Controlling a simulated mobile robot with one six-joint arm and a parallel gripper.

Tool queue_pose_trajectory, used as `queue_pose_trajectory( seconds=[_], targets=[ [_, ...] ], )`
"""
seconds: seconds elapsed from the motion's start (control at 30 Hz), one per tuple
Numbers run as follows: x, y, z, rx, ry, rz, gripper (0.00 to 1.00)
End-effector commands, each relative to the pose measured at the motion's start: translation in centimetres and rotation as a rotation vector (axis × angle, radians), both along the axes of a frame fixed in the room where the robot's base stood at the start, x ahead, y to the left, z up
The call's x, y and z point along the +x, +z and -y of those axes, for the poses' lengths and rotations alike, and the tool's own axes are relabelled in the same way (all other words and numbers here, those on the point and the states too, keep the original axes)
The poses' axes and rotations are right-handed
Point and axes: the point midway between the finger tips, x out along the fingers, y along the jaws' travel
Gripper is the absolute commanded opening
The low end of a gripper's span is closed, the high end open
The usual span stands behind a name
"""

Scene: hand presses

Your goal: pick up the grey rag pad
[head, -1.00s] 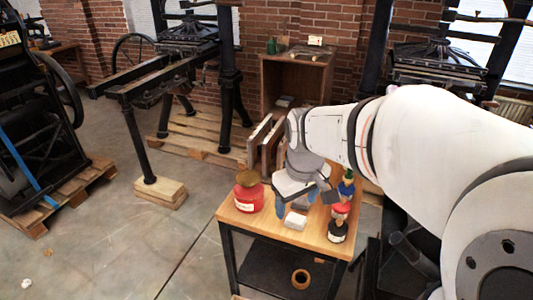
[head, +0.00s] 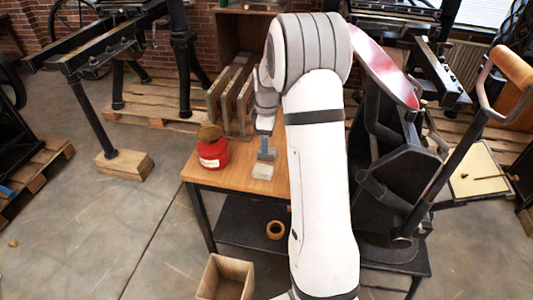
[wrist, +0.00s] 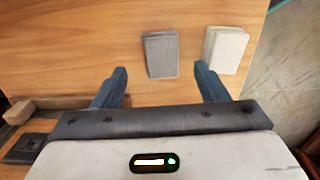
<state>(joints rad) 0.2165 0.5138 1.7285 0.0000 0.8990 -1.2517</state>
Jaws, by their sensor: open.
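The grey rag pad (wrist: 161,54) lies flat on the wooden table top in the wrist view, ahead of the gap between my fingers. My gripper (wrist: 160,82) is open and empty, its two blue fingers pointing toward the pad, one to each side of its line. In the head view my gripper (head: 266,150) is over the table near the front edge. I cannot make out the grey pad there; the gripper and arm probably cover it. A similar off-white pad (wrist: 225,48) lies just right of the grey one; it also shows in the head view (head: 263,171).
A roll (head: 276,230) sits on the lower shelf. The table edge is close on the right there.

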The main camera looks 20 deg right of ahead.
Motion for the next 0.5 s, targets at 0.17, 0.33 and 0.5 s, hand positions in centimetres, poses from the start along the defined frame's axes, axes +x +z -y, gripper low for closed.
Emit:
queue_pose_trajectory(
  seconds=[0.17,0.33,0.5],
  targets=[
    [0.0,-2.7,-0.1,0.001,-0.001,-0.004,0.67],
    [0.0,-4.5,-0.1,0.0,-0.001,-0.002,0.67],
    [0.0,-4.8,-0.1,0.0,-0.002,0.0,0.67]
  ],
)
